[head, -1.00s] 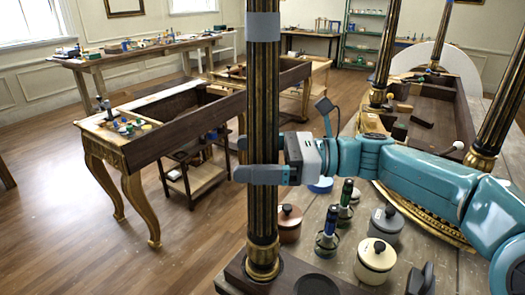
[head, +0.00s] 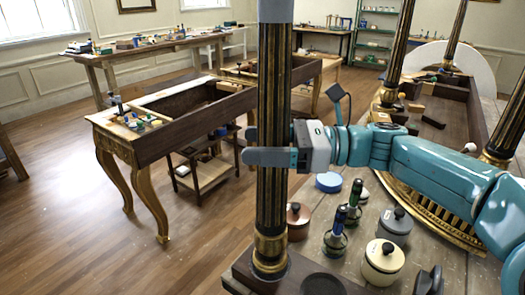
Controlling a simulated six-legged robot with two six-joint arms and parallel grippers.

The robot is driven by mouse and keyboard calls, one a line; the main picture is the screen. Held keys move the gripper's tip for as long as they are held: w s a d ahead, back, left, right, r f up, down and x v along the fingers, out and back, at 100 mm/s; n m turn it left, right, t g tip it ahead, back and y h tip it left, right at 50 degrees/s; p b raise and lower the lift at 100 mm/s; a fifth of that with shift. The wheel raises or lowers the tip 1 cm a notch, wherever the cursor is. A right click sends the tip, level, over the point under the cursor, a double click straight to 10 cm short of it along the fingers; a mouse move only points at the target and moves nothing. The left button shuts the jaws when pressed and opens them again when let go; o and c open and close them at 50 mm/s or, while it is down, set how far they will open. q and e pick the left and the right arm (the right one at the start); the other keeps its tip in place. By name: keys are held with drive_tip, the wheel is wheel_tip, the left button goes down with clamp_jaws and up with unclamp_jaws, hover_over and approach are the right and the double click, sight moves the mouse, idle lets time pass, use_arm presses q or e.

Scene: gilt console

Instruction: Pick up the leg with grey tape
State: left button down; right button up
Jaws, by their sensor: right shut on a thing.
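The leg with grey tape (head: 274,85) is a black fluted column with gilt lines and a gilt foot. It stands upright in the near part of the head view. The grey tape (head: 275,10) wraps its upper part at the top edge of the picture. Its foot is at a dark wooden block (head: 242,272) on the bench; I cannot tell whether it is clear of the block. My right gripper (head: 256,147) comes in from the right and is shut around the leg at mid-height. My left gripper is not in view.
Several pots, including a cream one (head: 383,262), a grey one (head: 396,225) and a copper one (head: 298,221), stand close right of the leg, with bottles (head: 336,238). An upturned console (head: 430,115) lies behind my arm. Open floor (head: 80,235) is on the left.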

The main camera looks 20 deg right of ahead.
sight(261, 24)
wheel_tip(261, 24, up, 18)
drive_tip(key=p, duration=0.5)
drive_tip(key=shift+r, duration=0.15)
wheel_tip(261, 24, up, 5)
drive_tip(key=p, duration=0.6)
drive_tip(key=shift+s, duration=0.1)
drive_tip(key=shift+f, duration=0.2)
idle(0.3)
